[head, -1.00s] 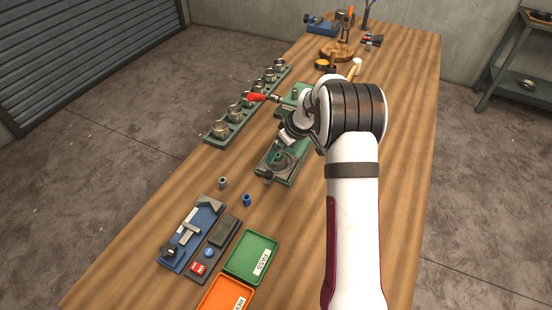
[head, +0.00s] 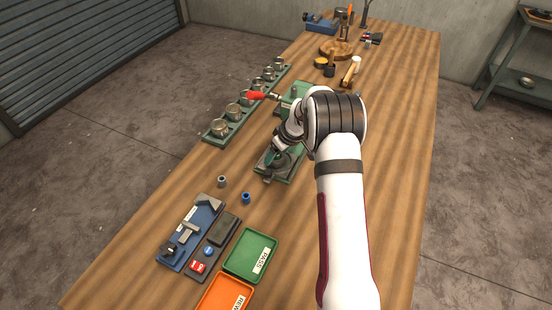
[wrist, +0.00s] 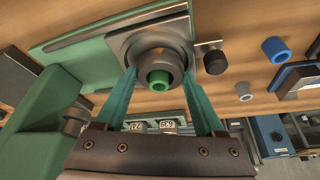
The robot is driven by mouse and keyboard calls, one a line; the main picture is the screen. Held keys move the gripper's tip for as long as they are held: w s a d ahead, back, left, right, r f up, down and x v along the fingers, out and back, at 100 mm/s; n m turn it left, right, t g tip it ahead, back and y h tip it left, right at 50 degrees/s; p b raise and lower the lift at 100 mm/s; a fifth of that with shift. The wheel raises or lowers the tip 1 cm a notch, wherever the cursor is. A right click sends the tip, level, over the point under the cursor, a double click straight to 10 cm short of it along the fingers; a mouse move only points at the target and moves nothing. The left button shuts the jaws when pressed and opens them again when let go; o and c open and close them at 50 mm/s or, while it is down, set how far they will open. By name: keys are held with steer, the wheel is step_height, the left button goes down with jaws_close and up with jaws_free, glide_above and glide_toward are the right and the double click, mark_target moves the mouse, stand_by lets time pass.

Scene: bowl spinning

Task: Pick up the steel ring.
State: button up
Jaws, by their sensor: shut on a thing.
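The steel ring (wrist: 157,60) is a dark grey, thick ring around a green hollow piece in the wrist view. It is at the round grey seat of the green fixture (wrist: 85,62); I cannot tell whether it touches the seat. My gripper (wrist: 160,76) has its two teal fingers on either side of the ring, shut on it. In the head view my gripper (head: 271,156) is low over the near end of the green fixture (head: 294,178), and the ring is not clearly distinguishable there.
A dark knob (wrist: 215,61) is right beside the seat. A blue bushing (head: 246,198) and a grey bushing (head: 222,181) stand nearby. A green rack (head: 213,139) with several metal cups lies left. A green tray (head: 245,265) and an orange tray (head: 218,296) are nearer.

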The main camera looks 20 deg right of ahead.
jaws_close()
steer(key=shift+r, duration=0.1)
steer(key=shift+r, duration=0.55)
steer(key=r, duration=0.3)
steer(key=shift+s+d+r, duration=0.1)
steer(key=shift+s+d, duration=0.05)
steer(key=shift+d, duration=0.1)
steer(key=s+d+r, duration=0.6)
steer(key=s+d, duration=0.1)
steer(key=d, duration=0.1)
steer(key=s+a+f+n+g+y, duration=0.1)
steer(key=s+a+f+n+g, duration=0.15)
steer(key=s+a+n, duration=0.6)
steer(key=s+a+f+n+g+y, duration=0.1)
steer(key=s+a+f+n+y, duration=0.2)
steer(key=s+a, duration=0.9)
steer(key=shift+n+h, duration=0.25)
steer(key=shift+h, duration=0.35)
steer(key=shift+w+a+f, duration=0.5)
steer(key=shift+w+f, duration=0.05)
steer(key=shift+f, duration=0.5)
steer(key=shift+w+a+f, duration=0.5)
steer(key=shift+a+f, duration=0.05)
steer(key=shift+f, duration=0.45)
steer(key=shift+w+a+f, duration=0.5)
steer(key=shift+w+f, duration=0.05)
steer(key=shift+f, duration=0.5)
